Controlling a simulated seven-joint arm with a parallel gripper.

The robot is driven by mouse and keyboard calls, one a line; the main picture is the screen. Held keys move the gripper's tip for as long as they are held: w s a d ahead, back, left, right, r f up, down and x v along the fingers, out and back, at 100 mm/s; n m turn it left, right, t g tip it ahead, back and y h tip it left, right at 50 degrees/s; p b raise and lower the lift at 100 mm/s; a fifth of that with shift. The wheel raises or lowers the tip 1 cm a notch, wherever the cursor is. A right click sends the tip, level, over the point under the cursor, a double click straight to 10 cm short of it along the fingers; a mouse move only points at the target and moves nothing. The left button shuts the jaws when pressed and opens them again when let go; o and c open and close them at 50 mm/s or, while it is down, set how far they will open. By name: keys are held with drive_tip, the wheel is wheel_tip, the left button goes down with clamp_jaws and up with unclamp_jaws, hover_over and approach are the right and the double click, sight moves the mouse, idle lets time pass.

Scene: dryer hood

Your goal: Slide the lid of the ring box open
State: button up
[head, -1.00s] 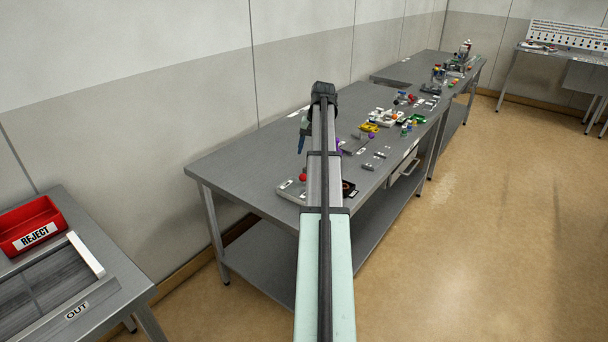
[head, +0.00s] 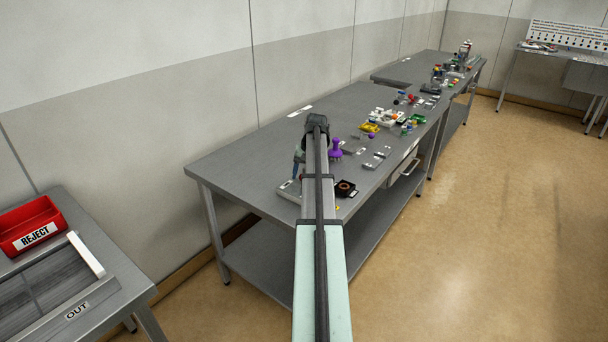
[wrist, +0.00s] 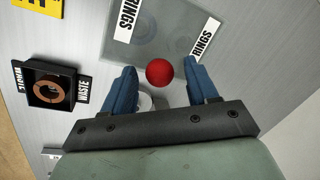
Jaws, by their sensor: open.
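The ring box (wrist: 168,35) is a grey box with a flat lid-like top and labels reading "RINGS" in the wrist view. A red ball knob (wrist: 159,73) stands on it. My gripper (wrist: 158,70) is open, with one blue finger on each side of the knob in that view. I cannot tell whether a finger touches it. In the head view the grey box (head: 289,188) is at the near left end of the long table, partly behind my arm. The knob is hidden there. My gripper (head: 298,168) shows partly just left of my arm.
A black holder with a copper ring (wrist: 49,87) and a "WASTE" label stands left of the box in the wrist view. A purple object (head: 335,148) and several small parts lie farther along the table (head: 240,160). A red REJECT bin (head: 30,222) stands on another table.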

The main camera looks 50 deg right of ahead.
clamp_jaws()
idle(0.4)
